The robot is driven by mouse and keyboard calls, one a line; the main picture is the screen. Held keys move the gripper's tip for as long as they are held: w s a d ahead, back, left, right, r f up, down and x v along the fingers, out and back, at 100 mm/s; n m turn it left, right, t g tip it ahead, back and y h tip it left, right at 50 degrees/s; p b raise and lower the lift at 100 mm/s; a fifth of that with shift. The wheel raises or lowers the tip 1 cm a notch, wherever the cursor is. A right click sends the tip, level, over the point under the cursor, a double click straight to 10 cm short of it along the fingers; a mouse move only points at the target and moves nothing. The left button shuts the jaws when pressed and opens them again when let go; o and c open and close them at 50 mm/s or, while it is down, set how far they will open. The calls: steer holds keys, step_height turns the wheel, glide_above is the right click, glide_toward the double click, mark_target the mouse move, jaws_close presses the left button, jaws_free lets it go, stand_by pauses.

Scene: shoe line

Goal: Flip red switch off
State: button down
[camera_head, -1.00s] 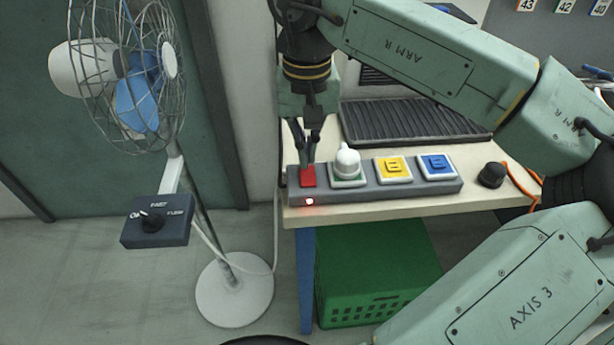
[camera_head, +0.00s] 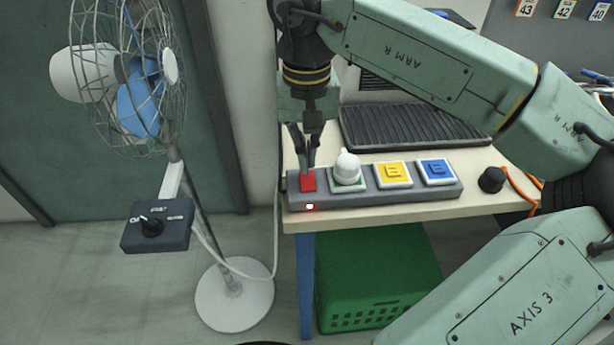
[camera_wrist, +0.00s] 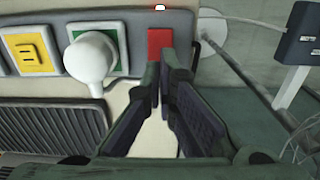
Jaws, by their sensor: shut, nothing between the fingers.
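The red switch (camera_head: 308,181) is at the left end of a grey control strip (camera_head: 330,200) on the front of the bench. A small light (camera_head: 310,206) glows red below it. In the wrist view the red switch (camera_wrist: 160,42) lies just beyond my fingertips. My gripper (camera_head: 308,168) points down, shut and empty, with its tips at the rear edge of the switch. The fingertips (camera_wrist: 159,58) hide part of it in the wrist view. I cannot tell whether they touch it.
A white knobbed plug (camera_head: 347,168) stands right beside the red switch. Yellow (camera_head: 394,172) and blue (camera_head: 436,168) covers follow along the strip. A ribbed black mat (camera_head: 415,125) lies behind. A fan (camera_head: 140,80) stands left.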

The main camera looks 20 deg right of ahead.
steer(key=shift+f+b, duration=1.15)
steer(key=shift+f, duration=0.35)
stand_by(0.8)
steer(key=shift+r+p, duration=2.5)
steer(key=shift+r, duration=1.05)
